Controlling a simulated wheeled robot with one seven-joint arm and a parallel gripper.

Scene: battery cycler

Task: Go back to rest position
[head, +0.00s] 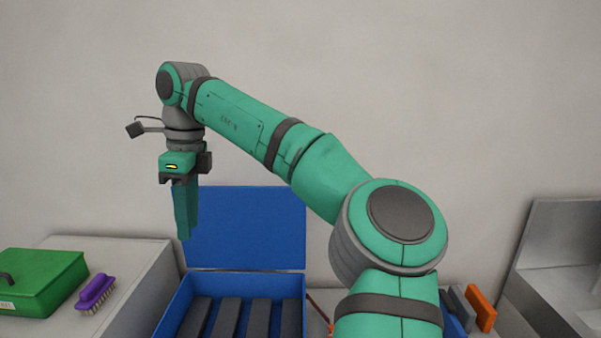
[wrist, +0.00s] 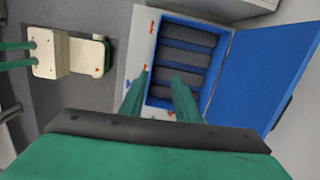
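My gripper (head: 186,212) hangs from the wrist with its fingers pointing down, in the air in front of the blue raised lid in the head view. In the wrist view my gripper (wrist: 158,85) shows two green fingers spread apart with nothing between them. Below it is the blue battery cycler box (head: 173,312), its lid (head: 250,232) standing open. Several dark grey battery bars (head: 228,316) lie side by side in it; they also show in the wrist view (wrist: 186,58). The gripper does not touch the box.
A green case (head: 40,280) and a purple brush (head: 95,291) sit on the grey counter at left. Orange (head: 481,308) and grey blocks stand at right, partly behind my arm. A metal sink unit (head: 560,270) is at far right. The space above the counter is clear.

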